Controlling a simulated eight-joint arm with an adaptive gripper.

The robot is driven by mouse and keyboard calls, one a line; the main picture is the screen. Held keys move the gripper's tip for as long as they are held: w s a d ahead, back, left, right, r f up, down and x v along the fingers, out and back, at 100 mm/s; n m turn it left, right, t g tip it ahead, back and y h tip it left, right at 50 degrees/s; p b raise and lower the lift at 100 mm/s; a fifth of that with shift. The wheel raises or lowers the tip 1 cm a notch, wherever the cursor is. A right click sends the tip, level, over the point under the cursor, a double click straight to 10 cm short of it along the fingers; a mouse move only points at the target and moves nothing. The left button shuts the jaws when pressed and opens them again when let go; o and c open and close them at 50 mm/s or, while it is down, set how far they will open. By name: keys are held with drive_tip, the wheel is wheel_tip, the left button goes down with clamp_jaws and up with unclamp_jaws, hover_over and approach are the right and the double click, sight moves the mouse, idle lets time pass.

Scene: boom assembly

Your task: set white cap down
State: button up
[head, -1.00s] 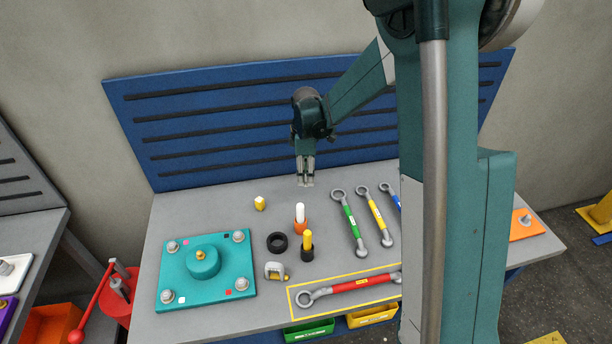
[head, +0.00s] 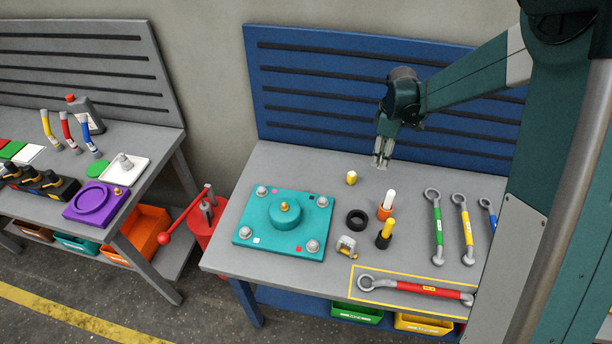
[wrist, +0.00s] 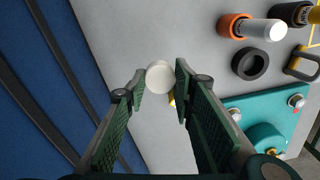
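The white cap (wrist: 160,77) is a small pale disc between my two fingertips in the wrist view. My gripper (wrist: 161,84) appears shut on it, with a finger on each side. In the head view my gripper (head: 382,164) points down near the back of the grey bench, to the right of a small yellow piece with a pale top (head: 351,178). The cap is too small to make out clearly there. In the wrist view the yellow piece (wrist: 171,99) is mostly hidden behind the cap and right finger.
An orange-based white cylinder (head: 387,205), a black ring (head: 357,220) and a black-based yellow cylinder (head: 385,235) stand in front of the gripper. A teal plate (head: 262,237) lies left. Several wrenches lie right, one red (head: 430,290) in a yellow outline. A blue slatted panel (head: 350,90) rises behind.

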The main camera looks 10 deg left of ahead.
drive_tip(key=s+a, duration=0.1)
drive_tip(key=a, duration=2.6)
drive_tip(key=shift+s+a+b, duration=0.3)
drive_tip(key=shift+f, duration=3.05)
drive_tip(key=shift+f, duration=1.9)
drive_tip(key=shift+f+b, duration=0.15)
drive_tip(key=shift+b, duration=0.2)
drive_tip(key=o, duration=0.7)
drive_tip(key=shift+c, duration=0.2)
